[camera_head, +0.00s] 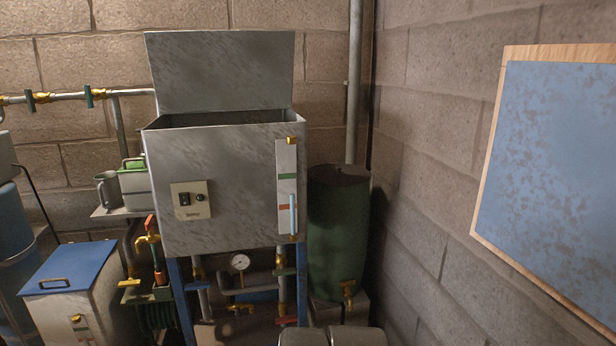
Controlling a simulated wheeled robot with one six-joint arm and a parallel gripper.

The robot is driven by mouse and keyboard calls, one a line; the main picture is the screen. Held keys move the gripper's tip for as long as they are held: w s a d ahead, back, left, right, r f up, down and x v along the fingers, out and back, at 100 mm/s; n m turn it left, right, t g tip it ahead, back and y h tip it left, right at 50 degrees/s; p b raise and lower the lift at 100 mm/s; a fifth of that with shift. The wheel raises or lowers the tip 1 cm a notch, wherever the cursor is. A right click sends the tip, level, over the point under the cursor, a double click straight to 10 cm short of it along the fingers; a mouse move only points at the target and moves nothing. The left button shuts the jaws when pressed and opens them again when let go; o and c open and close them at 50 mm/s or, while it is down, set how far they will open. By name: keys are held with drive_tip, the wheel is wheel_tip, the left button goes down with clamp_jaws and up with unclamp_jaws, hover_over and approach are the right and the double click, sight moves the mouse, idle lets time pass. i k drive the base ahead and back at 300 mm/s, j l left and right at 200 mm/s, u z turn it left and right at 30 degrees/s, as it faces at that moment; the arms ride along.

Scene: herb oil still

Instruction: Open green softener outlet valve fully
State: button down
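A green valve handle (89,96) sits on the horizontal wall pipe at the upper left, with brass fittings beside it. The handle looks upright, across the pipe. No label shows which of the two is the softener outlet valve. A blue cylinder (14,240), possibly the softener, is cut off at the left edge. My gripper is not in view.
An open grey metal tank (235,160) with a sight gauge stands in the middle on blue legs.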

sight(31, 100)
drive_tip(key=u, duration=1.45)
